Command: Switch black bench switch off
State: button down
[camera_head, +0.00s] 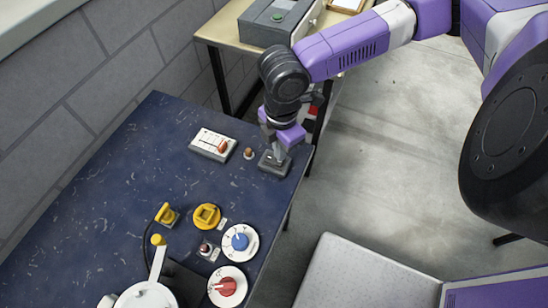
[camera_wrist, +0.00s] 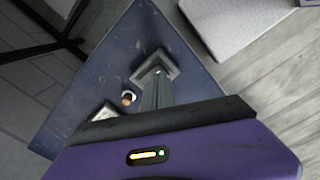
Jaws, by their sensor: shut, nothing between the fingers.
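The black bench switch (camera_head: 272,165) is a dark, low box near the right edge of the blue bench (camera_head: 110,160). In the wrist view, its dark frame (camera_wrist: 174,67) shows around the fingertips. My gripper (camera_head: 279,158) is shut, with nothing between its fingers, and points down onto the switch. In the wrist view, the closed fingers of my gripper (camera_wrist: 154,80) reach the switch. I cannot tell whether they touch it. The switch's rocker is mostly hidden by the fingers, so its position cannot be read.
Left of the switch are a small brown knob (camera_head: 248,153) and a white panel (camera_head: 213,144) with a brown knob. Nearer are a yellow ring (camera_head: 206,216), a blue dial (camera_head: 240,242) and a red dial (camera_head: 227,287). A grey box (camera_head: 280,18) stands on another table behind.

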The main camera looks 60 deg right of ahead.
jog(key=shift+f+b, duration=0.6)
jog(key=shift+f, duration=0.35)
dwell(0.6)
notch_tip(320, 180, up, 7)
jog(key=p, duration=0.6)
jog(key=shift+r+p, duration=0.1)
jog(key=shift+p, duration=0.3)
dwell(0.4)
